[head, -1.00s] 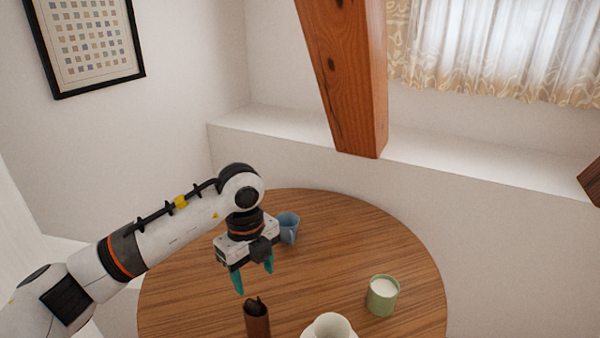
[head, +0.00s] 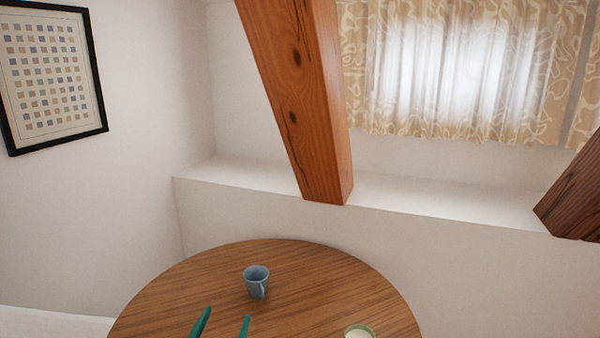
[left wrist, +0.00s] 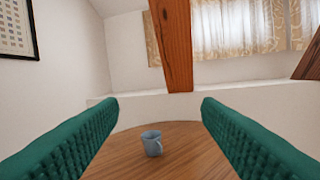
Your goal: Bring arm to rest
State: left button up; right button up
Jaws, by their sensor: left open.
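My left gripper (head: 222,325) shows only as two green fingertips at the bottom edge of the head view. Its fingers stand apart with nothing between them. In the left wrist view my left gripper (left wrist: 160,110) frames the scene with both green fingers wide apart. The rest of my left arm is out of the head view. My right gripper is in neither view.
A green cup (head: 359,331) is cut off at the bottom edge. A timber brace (head: 305,110) rises behind the table.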

pick_arm(q)
jog(key=s+a+f+g+y, duration=0.1)
jog(key=s+a+f+g, duration=0.1)
jog(key=s+f, duration=0.3)
jog(key=s+a+f+n+g+y, duration=0.1)
jog(key=s+a+f+g, duration=0.2)
jog(key=f, duration=0.4)
jog(key=s+a+f+n+g+y, duration=0.1)
jog(key=s+a+f+g, duration=0.1)
jog(key=s+f+g, duration=0.4)
jog(key=shift+s+a+f+y, duration=0.15)
jog(key=shift+s+f+y, duration=0.15)
jog(key=shift+f, duration=0.15)
jog(key=s+f+g, duration=0.4)
jog(key=s+g, duration=0.1)
jog(key=s, duration=0.5)
notch_tip(320, 180, down, 25)
jog(key=m+g+p, duration=0.1)
jog(key=s+a+f+g, duration=0.1)
jog(key=s+a+f, duration=0.2)
jog(key=s+f, duration=1.2)
jog(key=shift+s+p, duration=0.45)
jog(key=shift+s, duration=0.6)
